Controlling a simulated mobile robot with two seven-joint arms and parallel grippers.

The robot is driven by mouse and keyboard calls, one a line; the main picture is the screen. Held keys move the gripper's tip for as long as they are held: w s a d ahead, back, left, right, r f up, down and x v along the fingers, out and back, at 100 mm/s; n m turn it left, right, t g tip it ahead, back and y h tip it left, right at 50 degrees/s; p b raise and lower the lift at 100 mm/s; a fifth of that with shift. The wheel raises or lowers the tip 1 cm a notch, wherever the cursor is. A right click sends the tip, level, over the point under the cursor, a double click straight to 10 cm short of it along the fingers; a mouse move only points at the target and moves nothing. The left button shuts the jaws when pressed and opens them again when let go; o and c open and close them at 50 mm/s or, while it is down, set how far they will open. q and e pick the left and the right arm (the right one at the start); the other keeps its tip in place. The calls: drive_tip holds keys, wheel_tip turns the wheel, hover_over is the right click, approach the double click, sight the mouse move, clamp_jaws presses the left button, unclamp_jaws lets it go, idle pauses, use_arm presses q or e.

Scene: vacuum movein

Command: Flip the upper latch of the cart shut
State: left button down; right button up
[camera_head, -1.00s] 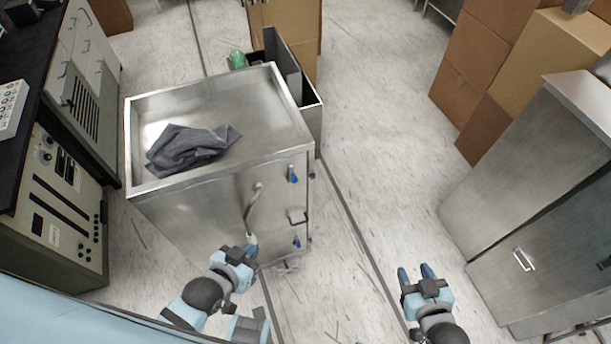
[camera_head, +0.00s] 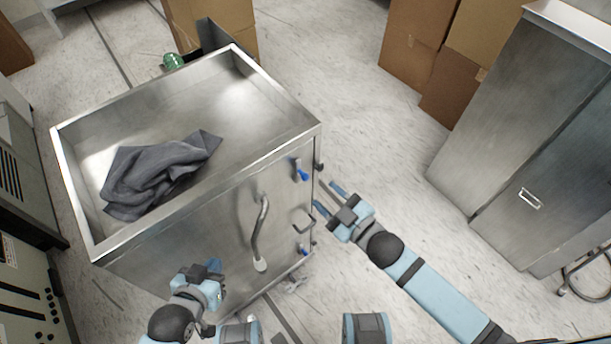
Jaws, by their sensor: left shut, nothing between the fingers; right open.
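The steel cart (camera_head: 190,230) stands left of centre, its front panel facing me. Its upper latch (camera_head: 301,170), with a blue tip, sits near the top right corner of that panel. A lower latch (camera_head: 303,249), also blue-tipped, is near the bottom right. My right gripper (camera_head: 325,197) is open just right of the panel's edge, below and right of the upper latch, apparently apart from it. My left gripper (camera_head: 216,268) is shut and empty, low in front of the panel, left of the curved handle (camera_head: 261,232). Whether the upper latch is fully open cannot be told.
A grey cloth (camera_head: 160,175) lies in the cart's top tray. A small catch (camera_head: 303,221) sits between the latches. A steel cabinet (camera_head: 515,130) stands right and cardboard boxes (camera_head: 425,50) behind. Floor (camera_head: 350,120) is clear between cart and cabinet.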

sight(306, 175)
drive_tip(key=x, duration=0.7)
drive_tip(key=shift+w+a, duration=0.2)
drive_tip(key=shift+a, duration=0.05)
clamp_jaws()
